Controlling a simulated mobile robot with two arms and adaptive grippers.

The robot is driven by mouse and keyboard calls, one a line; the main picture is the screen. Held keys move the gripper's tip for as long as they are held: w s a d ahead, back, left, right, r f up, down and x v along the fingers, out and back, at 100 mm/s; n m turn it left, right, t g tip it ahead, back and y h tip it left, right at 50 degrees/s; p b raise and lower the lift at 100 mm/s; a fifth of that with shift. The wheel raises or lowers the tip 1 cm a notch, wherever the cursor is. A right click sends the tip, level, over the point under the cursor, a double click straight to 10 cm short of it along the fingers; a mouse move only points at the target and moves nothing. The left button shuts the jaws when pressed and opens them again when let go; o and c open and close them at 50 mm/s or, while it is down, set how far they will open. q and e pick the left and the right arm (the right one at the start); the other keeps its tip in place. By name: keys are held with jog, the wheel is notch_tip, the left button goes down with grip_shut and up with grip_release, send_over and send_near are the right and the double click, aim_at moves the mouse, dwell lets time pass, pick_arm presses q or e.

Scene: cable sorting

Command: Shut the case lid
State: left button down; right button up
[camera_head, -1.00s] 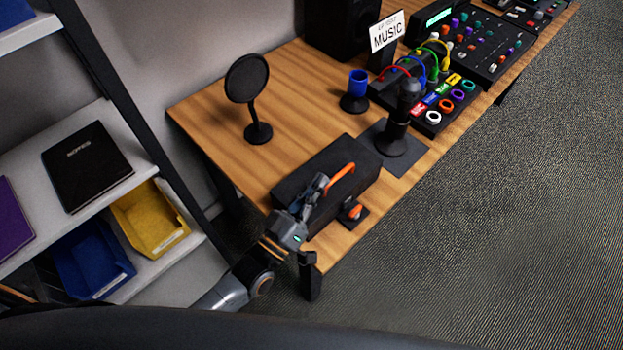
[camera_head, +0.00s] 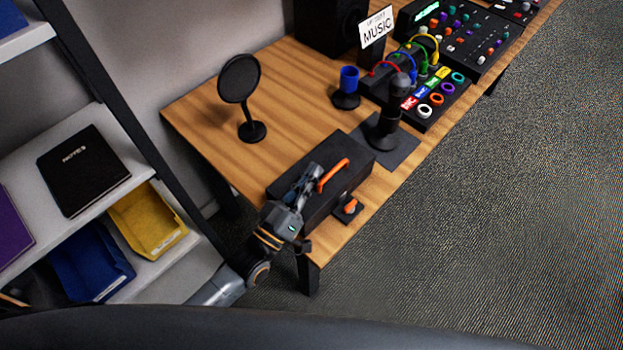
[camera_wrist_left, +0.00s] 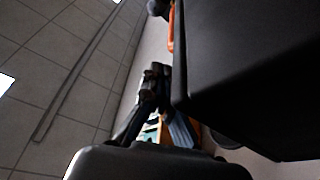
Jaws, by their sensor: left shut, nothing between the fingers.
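The black case (camera_head: 345,150) lies near the front end of the wooden table, with an orange handle (camera_head: 333,174) on its upper side. Its top looks flat and down; I see no open gap from here. My left gripper (camera_head: 312,171) is shut and empty, over the case's near left part, close beside the handle. I cannot tell whether it touches the case. In the left wrist view the case (camera_wrist_left: 250,75) is a large dark block at right, a bit of orange handle (camera_wrist_left: 171,32) shows, and the shut fingers (camera_wrist_left: 155,72) are beside its edge. My right gripper is out of view.
A small orange part on a black pad (camera_head: 347,209) sits right of the case. A black microphone (camera_head: 388,125), a blue cup on a stand (camera_head: 348,85) and a round pop filter (camera_head: 239,78) stand further back. Shelves with bins (camera_head: 146,220) are at left.

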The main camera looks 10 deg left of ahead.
pick_arm(q)
jog(key=shift+w+a+r+p, duration=0.1)
jog(key=shift+a+r+p, duration=0.1)
jog(key=shift+r, duration=0.35)
jog(key=shift+w+a+r+p, duration=0.1)
jog(key=shift+a+r+p, duration=0.1)
jog(key=shift+r, duration=0.35)
jog(key=shift+s+a+f+b, duration=0.4)
jog(key=shift+s+f, duration=0.1)
jog(key=shift+s, duration=0.1)
jog(key=shift+s+a+f+b, duration=0.25)
jog(key=shift+s+f+b, duration=0.15)
jog(key=shift+s+f, duration=0.15)
jog(key=b+v, duration=0.1)
jog(key=v, duration=0.6)
jog(key=shift+s+r, duration=0.2)
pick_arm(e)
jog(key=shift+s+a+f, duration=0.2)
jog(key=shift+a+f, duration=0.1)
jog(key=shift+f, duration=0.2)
pick_arm(q)
jog(key=shift+d, duration=0.1)
